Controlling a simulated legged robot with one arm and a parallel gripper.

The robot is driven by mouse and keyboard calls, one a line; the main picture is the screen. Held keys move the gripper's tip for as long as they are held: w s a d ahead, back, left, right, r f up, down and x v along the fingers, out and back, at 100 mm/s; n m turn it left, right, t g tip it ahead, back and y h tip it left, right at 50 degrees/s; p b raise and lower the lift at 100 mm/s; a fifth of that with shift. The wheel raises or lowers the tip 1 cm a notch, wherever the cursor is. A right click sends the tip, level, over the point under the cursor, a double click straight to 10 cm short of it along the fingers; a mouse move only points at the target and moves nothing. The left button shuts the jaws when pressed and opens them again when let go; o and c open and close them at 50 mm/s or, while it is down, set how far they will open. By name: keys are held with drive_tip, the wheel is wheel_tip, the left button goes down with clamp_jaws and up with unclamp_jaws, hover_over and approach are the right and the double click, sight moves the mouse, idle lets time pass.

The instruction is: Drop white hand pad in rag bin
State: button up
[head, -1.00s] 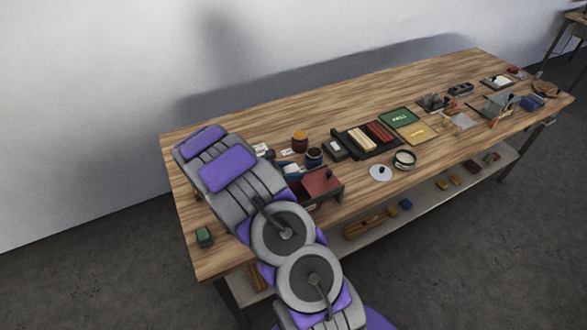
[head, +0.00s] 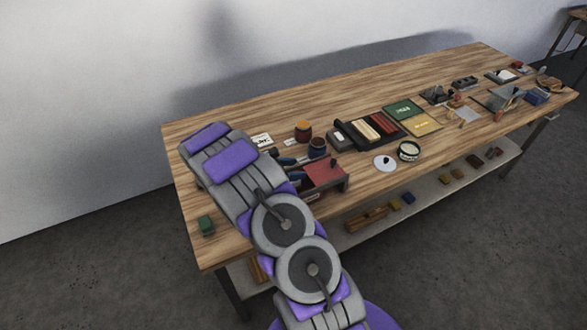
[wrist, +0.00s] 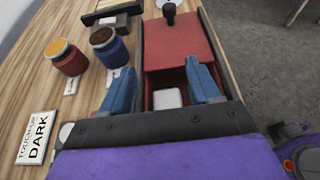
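A small white pad (wrist: 167,97) shows in the wrist view, low in the open red-walled front part of a red box. My gripper (wrist: 163,88) has its two blue fingers wide apart, one to each side of the pad, with gaps between. I cannot tell how high the fingertips are over the pad. The red box (wrist: 178,42) has a dark knob on its top; its red top (head: 322,172) also shows in the head view, beside my arm. I cannot tell whether this box is the rag bin. The pad is not visible in the head view.
A "TOUCH-UP DARK" card (wrist: 37,137) lies nearby. The wooden table (head: 230,118) has free room along its back; a green block (head: 206,226) is at its left.

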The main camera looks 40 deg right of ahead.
drive_tip(key=shift+o, duration=1.4)
drive_tip(key=shift+d+f, duration=0.1)
drive_tip(key=shift+d, duration=0.2)
drive_tip(key=shift+d+f, duration=0.1)
drive_tip(key=shift+d, duration=0.3)
drive_tip(key=shift+p+v, duration=1.25)
drive_tip(key=shift+v, duration=7.55)
drive_tip(key=shift+d, duration=0.15)
